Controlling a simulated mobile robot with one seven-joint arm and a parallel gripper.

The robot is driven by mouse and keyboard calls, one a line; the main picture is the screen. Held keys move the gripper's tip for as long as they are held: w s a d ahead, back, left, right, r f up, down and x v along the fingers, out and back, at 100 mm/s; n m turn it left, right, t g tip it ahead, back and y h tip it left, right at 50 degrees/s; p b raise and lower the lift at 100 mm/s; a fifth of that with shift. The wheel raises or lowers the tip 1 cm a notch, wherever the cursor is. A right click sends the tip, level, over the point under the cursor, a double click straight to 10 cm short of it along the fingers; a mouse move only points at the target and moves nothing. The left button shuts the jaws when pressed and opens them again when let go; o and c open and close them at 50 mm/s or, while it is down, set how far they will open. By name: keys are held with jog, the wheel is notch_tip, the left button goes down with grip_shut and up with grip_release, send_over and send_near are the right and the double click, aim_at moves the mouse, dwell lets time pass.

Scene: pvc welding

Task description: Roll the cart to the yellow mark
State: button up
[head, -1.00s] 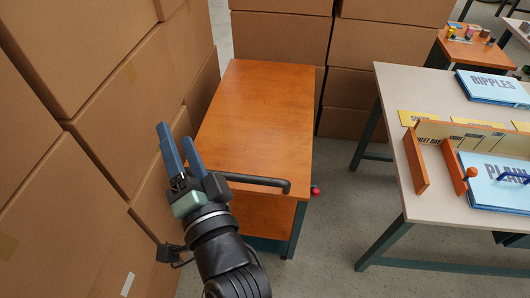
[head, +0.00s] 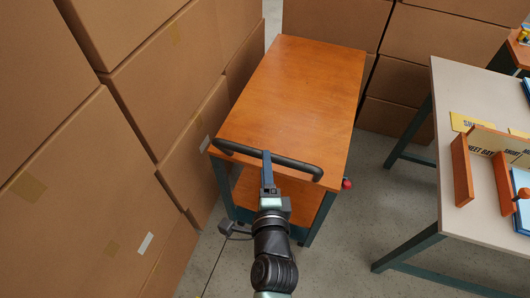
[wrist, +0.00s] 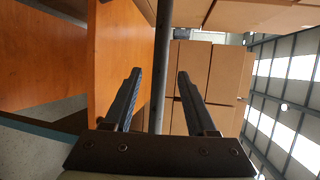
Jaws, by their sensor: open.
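The cart (head: 300,85) has an orange wooden top, a lower shelf and dark legs. It stands between stacked boxes and the table. Its dark handle bar (head: 300,166) runs across the near end. My gripper (head: 267,156) is at the middle of this handle in the head view. In the wrist view my gripper (wrist: 158,72) has its two fingers apart, with the handle bar (wrist: 161,60) running through the gap between them. Neither finger is clearly closed on the bar. No yellow floor mark shows in these views.
Tall stacks of cardboard boxes (head: 150,90) wall the left side, close to the cart. More boxes (head: 440,40) stand behind it. A grey-topped table (head: 455,90) with signs and an orange rack is at the right. Bare concrete floor (head: 360,215) lies between cart and table.

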jog(key=shift+w+a+f, duration=0.1)
jog(key=shift+w+f, duration=0.1)
jog(key=shift+w, duration=0.9)
jog(key=shift+w+a+f, duration=0.1)
jog(key=shift+w+f, duration=0.1)
jog(key=shift+w, duration=0.9)
grip_shut()
